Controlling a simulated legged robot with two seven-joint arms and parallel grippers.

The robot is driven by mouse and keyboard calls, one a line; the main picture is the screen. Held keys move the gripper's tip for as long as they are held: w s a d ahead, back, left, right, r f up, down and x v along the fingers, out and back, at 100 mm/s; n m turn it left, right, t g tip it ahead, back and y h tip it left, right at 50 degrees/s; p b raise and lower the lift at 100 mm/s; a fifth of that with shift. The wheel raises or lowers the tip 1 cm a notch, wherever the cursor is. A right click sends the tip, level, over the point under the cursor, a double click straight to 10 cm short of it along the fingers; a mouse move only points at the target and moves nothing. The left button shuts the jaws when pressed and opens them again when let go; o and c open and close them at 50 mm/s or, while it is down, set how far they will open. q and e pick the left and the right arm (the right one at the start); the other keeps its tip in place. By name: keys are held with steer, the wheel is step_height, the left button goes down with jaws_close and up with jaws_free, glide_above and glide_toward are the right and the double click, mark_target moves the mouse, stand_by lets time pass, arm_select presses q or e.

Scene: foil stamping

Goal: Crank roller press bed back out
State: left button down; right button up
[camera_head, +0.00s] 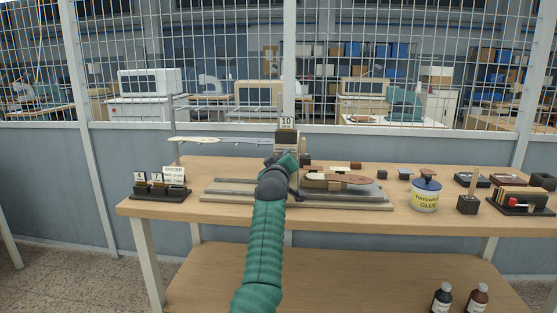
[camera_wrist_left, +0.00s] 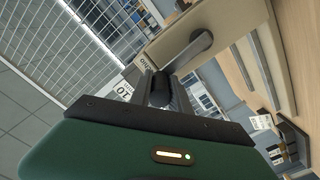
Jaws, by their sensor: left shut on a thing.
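The roller press (camera_head: 286,138) stands mid-table with a "10" label on top, mostly hidden by my arm in the head view. Its beige side (camera_wrist_left: 175,35) and grey crank arm (camera_wrist_left: 189,51) fill the upper wrist view. My left gripper (camera_head: 284,161) is at the press front. In the left wrist view the gripper (camera_wrist_left: 160,88) is shut on the dark crank handle. The press base (camera_head: 345,205) runs left and right along the table. Brown leather pieces (camera_head: 338,178) lie right of the press; whether they rest on the bed is unclear. My right gripper is out of view.
A spacer rack (camera_head: 160,193) stands at the table's left. A glue tub (camera_head: 425,197), a small dark block (camera_head: 467,205) and a rack with coloured items (camera_head: 517,203) stand at the right. Two bottles (camera_head: 441,299) are on the lower shelf. A mesh fence stands behind.

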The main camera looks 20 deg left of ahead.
arm_select(q)
steer(key=shift+w+d+f, duration=0.15)
steer(key=shift+d+f, duration=0.05)
steer(key=shift+f, duration=0.2)
steer(key=c, duration=1.6)
jaws_free()
steer(key=shift+c, duration=0.2)
steer(key=o, duration=0.4)
steer(key=shift+r, duration=0.1)
steer(key=shift+w+a, duration=0.15)
steer(key=b+v, duration=1.6)
steer(key=shift+s, duration=0.4)
